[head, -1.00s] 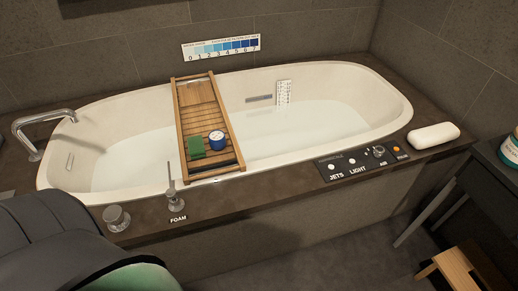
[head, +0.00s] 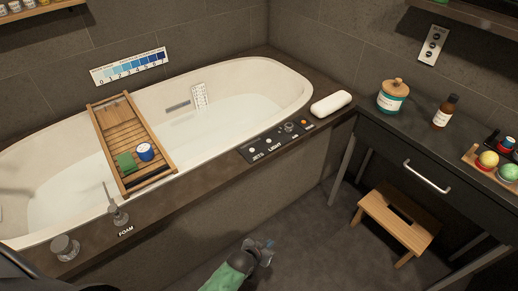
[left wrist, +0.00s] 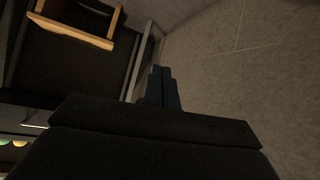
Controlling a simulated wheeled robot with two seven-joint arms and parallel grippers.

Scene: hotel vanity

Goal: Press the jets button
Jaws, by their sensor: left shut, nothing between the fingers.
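The dark control panel (head: 272,146) sits on the bath's front rim toward its right end. The jets button (head: 252,150) is a small pale round button at the panel's left, above the word JETS. The light button (head: 270,140) is beside it, with a knob (head: 289,127) and an orange-lit button (head: 304,122) further right. My left gripper (head: 268,245) is low in front of the bath's side, well below and apart from the panel. It is shut and empty; its closed fingers show in the left wrist view (left wrist: 162,86). My right gripper is not in view.
A wooden bath tray (head: 115,125) with a green cloth and blue jar spans the tub (head: 240,75). A white pillow (head: 331,104) lies right of the panel. A wooden stool (head: 395,220) stands under the dark vanity (head: 430,150). The floor before the bath is clear.

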